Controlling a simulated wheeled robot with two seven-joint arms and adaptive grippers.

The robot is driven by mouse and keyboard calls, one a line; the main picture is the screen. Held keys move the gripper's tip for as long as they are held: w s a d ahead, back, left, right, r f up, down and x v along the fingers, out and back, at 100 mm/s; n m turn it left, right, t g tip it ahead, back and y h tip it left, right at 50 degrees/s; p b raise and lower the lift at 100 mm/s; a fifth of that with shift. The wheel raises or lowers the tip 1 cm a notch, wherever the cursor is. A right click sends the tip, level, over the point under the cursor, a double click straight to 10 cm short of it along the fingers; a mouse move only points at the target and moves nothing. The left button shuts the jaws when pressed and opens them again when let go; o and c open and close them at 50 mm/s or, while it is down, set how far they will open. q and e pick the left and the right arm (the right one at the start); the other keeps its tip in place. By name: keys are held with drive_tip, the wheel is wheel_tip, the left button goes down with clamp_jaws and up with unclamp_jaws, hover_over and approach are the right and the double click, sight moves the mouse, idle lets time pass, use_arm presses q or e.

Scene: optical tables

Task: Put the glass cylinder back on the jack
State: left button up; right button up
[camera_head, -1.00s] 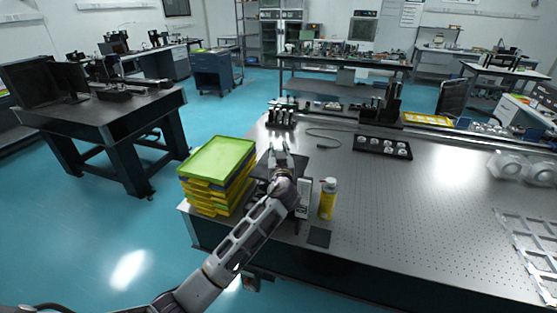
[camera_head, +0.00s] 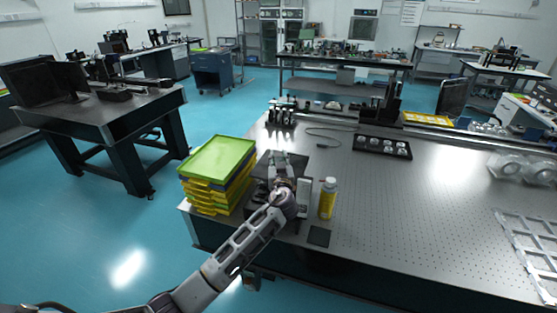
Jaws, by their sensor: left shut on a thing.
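My left gripper (camera_head: 280,157) is over the near left part of the big perforated table. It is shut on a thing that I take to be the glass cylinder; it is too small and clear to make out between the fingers. The jack, whose dark flat top (camera_head: 297,162) shows around the fingers, stands right of the stacked trays. My gripper and wrist cover much of it. I cannot tell whether the held thing touches the jack's top. My right gripper is not in view.
Yellow trays with a green top one (camera_head: 218,157) are stacked close to the left. A yellow bottle (camera_head: 327,203) and a black pad (camera_head: 319,236) are right of my wrist. A black tray with round pieces (camera_head: 382,146) lies farther back. The table's middle (camera_head: 420,200) is clear.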

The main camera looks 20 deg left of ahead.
use_arm(q)
drive_tip(key=shift+f, duration=0.1)
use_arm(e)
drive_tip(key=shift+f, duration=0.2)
use_arm(q)
drive_tip(key=o, duration=1)
drive_tip(key=shift+o, duration=0.3)
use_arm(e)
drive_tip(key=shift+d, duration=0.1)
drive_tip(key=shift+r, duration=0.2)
use_arm(q)
drive_tip(key=shift+s+d, duration=0.25)
drive_tip(key=shift+s, duration=0.3)
drive_tip(key=b+v, duration=0.2)
drive_tip(key=v, duration=0.8)
drive_tip(key=shift+s, duration=0.4)
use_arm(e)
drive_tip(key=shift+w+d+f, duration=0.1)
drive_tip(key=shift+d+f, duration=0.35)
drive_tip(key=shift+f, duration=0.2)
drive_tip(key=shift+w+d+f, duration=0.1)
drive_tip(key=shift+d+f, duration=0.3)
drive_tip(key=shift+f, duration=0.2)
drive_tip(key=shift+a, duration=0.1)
